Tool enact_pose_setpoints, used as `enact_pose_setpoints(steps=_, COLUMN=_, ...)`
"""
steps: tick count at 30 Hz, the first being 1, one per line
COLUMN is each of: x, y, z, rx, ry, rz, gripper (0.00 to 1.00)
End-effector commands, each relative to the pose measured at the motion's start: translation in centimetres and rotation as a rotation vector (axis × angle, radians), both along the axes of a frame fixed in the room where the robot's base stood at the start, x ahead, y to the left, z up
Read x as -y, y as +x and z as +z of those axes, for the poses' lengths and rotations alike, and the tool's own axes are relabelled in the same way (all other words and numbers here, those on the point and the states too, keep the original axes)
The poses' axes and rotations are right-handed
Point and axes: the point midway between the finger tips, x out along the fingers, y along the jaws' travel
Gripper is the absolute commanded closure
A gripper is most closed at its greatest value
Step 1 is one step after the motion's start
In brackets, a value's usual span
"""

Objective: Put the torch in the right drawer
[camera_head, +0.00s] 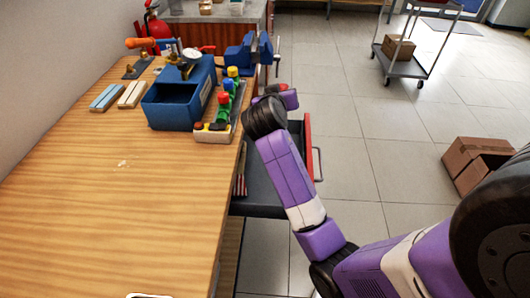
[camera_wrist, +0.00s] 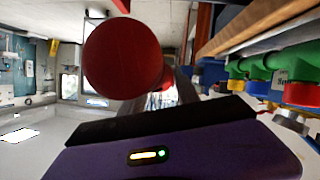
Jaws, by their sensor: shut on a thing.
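My gripper (camera_head: 284,96) is past the bench's right edge, beyond the open drawer, with my arm reaching over the floor side. It is shut on a red, round-ended thing, which fits the torch (camera_wrist: 123,58). An open drawer (camera_head: 262,207) with a dark inside and a red front juts out from under the bench, partly hidden by my arm.
The wooden bench (camera_head: 110,210) has a clear near half. A blue toolbox (camera_head: 172,113), a rack of green valves (camera_head: 213,131) and a blue vise (camera_head: 240,55) stand along its far right edge. Cardboard boxes (camera_head: 473,158) and a trolley (camera_head: 402,66) are on the floor at right.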

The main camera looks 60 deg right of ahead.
Motion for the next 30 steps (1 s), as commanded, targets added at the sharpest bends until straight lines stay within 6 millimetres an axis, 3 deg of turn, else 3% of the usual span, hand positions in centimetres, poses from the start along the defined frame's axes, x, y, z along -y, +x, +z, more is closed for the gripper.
enact_pose_setpoints(steps=15, x=0.0, y=-0.1, z=-12.1, rx=-0.006, ry=0.003, rz=0.003, gripper=1.00)
enact_pose_setpoints(steps=30, x=0.0, y=0.0, z=-18.1, rx=-0.004, ry=0.002, rz=0.001, gripper=1.00)
